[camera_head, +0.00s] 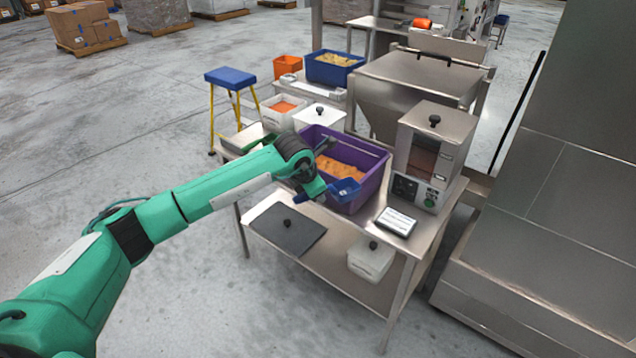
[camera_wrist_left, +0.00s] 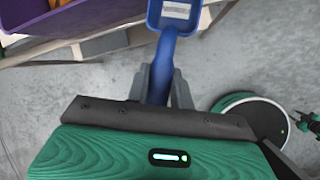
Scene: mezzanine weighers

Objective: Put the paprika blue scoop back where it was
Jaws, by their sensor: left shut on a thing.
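My left gripper (camera_head: 318,189) is shut on the handle of a blue scoop (camera_head: 345,188), at the near side of a purple crate (camera_head: 378,178). The crate stands on a steel table and holds orange powder (camera_head: 340,169). In the left wrist view the scoop (camera_wrist_left: 176,14) points away from my left gripper (camera_wrist_left: 161,88), with its handle between the two fingers. A pale label shows in its bowl, which looks empty of powder. The purple crate (camera_wrist_left: 50,18) shows at the upper left there. I cannot tell whether the scoop touches the crate.
On the steel table (camera_head: 335,225), a weigher (camera_head: 432,150) and a small white-faced device (camera_head: 396,222) stand right of the crate. A white lidded tub (camera_head: 320,117) is behind it. A dark lid (camera_head: 287,228) and a white tub (camera_head: 370,262) lie on the lower shelf.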

